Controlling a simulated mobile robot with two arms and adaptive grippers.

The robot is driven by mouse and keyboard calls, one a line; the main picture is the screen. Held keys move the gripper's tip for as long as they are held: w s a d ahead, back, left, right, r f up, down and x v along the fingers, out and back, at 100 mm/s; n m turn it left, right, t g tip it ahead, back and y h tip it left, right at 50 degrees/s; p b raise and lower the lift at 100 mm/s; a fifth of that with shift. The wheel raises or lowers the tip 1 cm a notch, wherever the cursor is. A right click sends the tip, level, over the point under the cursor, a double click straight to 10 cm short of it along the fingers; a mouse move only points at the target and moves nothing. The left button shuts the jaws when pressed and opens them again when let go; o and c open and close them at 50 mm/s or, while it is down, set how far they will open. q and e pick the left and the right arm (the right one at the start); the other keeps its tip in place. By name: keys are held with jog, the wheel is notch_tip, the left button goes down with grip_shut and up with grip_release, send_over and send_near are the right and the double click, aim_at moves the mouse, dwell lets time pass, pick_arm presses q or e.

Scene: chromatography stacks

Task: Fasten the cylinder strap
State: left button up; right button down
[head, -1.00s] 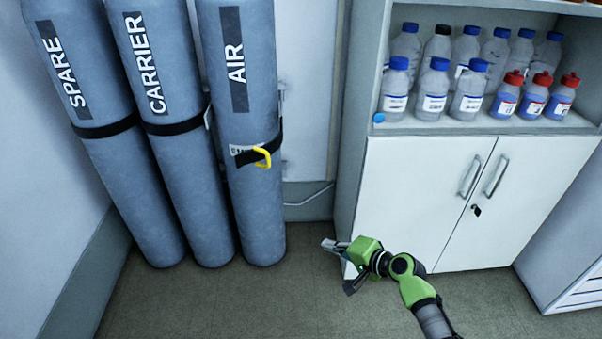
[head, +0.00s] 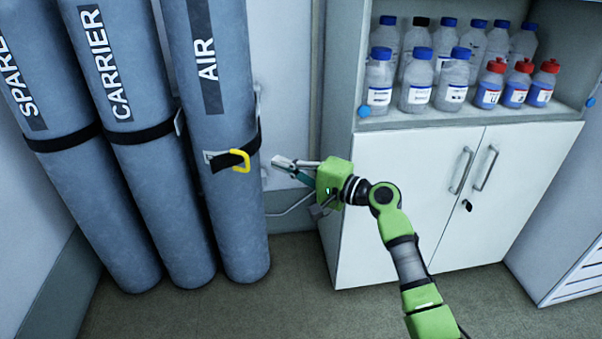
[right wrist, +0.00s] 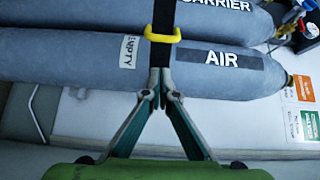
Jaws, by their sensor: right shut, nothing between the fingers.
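The AIR cylinder (head: 233,215) stands at the right of a row of grey cylinders. A black strap (head: 222,161) with a yellow hook (head: 241,160) lies across its front. In the right wrist view the yellow hook (right wrist: 176,38) is on the strap (right wrist: 161,52), beyond my fingertips. My right gripper (head: 274,163) is shut and empty, to the right of the AIR cylinder at about strap height. In the right wrist view its fingertips (right wrist: 159,88) meet in front of the strap's lower end; I cannot tell whether they touch it. My left gripper is not in view.
The CARRIER cylinder (head: 165,200) and SPARE cylinder (head: 95,205) stand to the left, with a black strap across them. A white cabinet (head: 400,200) with shelved bottles stands close to my right arm. Bare floor lies in front.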

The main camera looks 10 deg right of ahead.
jog(key=a, duration=0.4)
jog(key=shift+w+a+f, duration=0.1)
jog(key=shift+w+a, duration=0.1)
jog(key=shift+a, duration=0.2)
